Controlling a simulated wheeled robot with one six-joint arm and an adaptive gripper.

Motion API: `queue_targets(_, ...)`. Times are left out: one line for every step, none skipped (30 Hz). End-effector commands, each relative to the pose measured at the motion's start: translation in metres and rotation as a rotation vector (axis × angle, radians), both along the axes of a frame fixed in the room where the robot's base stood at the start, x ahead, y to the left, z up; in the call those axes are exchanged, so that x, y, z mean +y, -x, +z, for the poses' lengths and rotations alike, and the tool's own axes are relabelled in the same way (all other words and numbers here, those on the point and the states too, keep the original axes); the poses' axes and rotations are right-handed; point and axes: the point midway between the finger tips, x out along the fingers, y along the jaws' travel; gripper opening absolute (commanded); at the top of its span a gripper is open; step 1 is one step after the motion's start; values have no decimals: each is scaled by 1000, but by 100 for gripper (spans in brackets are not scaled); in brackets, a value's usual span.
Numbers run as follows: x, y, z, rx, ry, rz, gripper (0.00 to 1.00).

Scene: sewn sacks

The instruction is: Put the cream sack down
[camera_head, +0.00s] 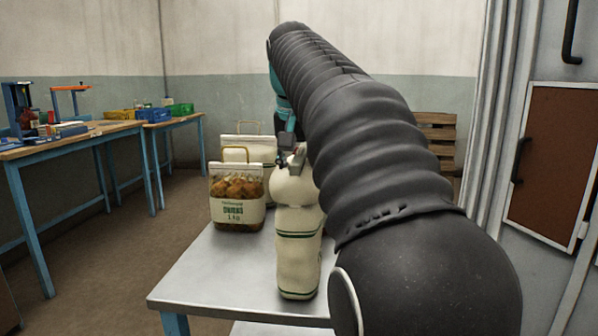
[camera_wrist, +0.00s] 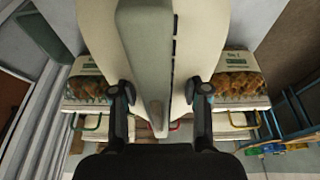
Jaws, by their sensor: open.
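The cream sack (camera_head: 298,250) with green bands stands upright on the metal table (camera_head: 215,272), near its front edge. Its base appears to rest on the tabletop. In the wrist view the pale sack (camera_wrist: 148,60) fills the middle, its narrow sewn top edge pointing towards me. My gripper (camera_wrist: 160,98) is open, with one dark finger on each side of the sack's top. I cannot tell whether either finger touches the cloth. In the head view my arm hides part of the gripper (camera_head: 291,158) and the sack's right side.
A windowed onion sack (camera_head: 237,200) with a tan handle stands close to the left, with another pale sack (camera_head: 250,148) behind it. The wrist view shows a windowed sack (camera_wrist: 97,80) on the other side too. The table's front left is clear. Blue-legged workbenches (camera_head: 75,145) stand farther left.

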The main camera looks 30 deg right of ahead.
Motion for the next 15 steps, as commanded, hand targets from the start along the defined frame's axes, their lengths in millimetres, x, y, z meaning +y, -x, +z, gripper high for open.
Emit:
queue_targets(1, 1, 5, -2, 0, 0, 46)
queue_targets(2, 1, 9, -3, 1, 0, 46)
queue_targets(3, 3, 15, -3, 1, 1, 46)
queue_targets(4, 4, 20, -4, 1, 2, 46)
queue_targets(5, 5, 24, -4, 2, 1, 46)
queue_targets(5, 6, 30, -4, 2, 1, 46)
queue_targets(6, 7, 34, -4, 2, 1, 46)
queue_targets(7, 8, 38, -3, 1, 1, 46)
queue_targets(8, 10, 43, -3, 1, 1, 46)
queue_targets(9, 11, 47, -3, 1, 1, 46)
queue_targets(9, 11, 50, -3, 1, 1, 46)
queue_targets(10, 13, 54, -2, 1, 0, 46)
queue_targets(10, 13, 56, -2, 2, 0, 46)
queue_targets(11, 14, 59, -2, 1, 0, 46)
queue_targets(11, 15, 61, -2, 1, 0, 46)
